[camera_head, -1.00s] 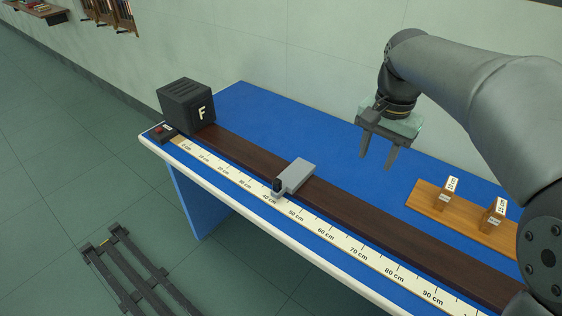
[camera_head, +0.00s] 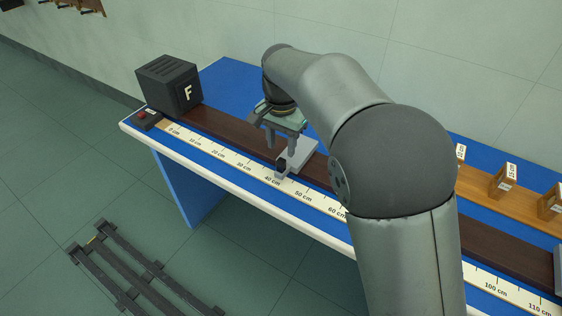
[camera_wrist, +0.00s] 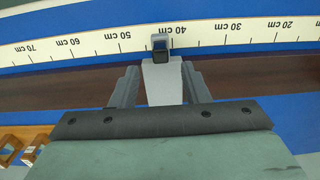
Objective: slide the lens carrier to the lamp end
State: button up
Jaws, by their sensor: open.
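The lens carrier is a grey block (camera_head: 305,150) with a black knob (camera_head: 281,165) on its front. It sits on the dark wooden rail (camera_head: 225,132) just past the 40 cm mark. The lamp is probably the black box (camera_head: 170,85) marked F at the 0 cm end. My gripper (camera_head: 281,145) is open and points down over the carrier. In the wrist view the block (camera_wrist: 162,85) lies between the two fingers of my gripper (camera_wrist: 159,68), nearer the right finger. I cannot tell whether the fingers reach down beside it.
A white centimetre scale (camera_head: 213,152) runs along the rail's front. The rail between carrier and black box looks clear. A small box with a red button (camera_head: 146,118) is by the 0 cm end. Labelled wooden blocks (camera_head: 504,181) stand on a board at right.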

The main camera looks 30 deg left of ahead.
aim_at(281, 160)
notch_tip(281, 160, down, 7)
jog(key=shift+r, duration=0.1)
dwell(0.3)
grip_shut()
